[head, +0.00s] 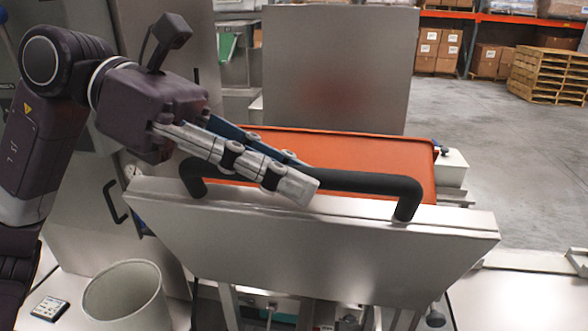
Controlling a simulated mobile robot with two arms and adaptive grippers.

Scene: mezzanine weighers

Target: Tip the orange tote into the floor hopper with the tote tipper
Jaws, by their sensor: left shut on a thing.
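The orange tote (350,150) sits behind the front steel panel of the tote tipper (320,248), with its rim and inner wall showing. A black bar handle (365,182) runs along the panel's top edge. A tall steel plate (340,65) stands behind the tote. The tote's inside is mostly hidden by the panel. I cannot make out the floor hopper. My right gripper is not in view.
A pale round bin (125,298) and a small keypad (50,308) are at the lower left. A steel cabinet (85,200) stands at the left. Wooden pallets (548,75) and shelved boxes are far back right. The grey floor (510,170) is open at the right.

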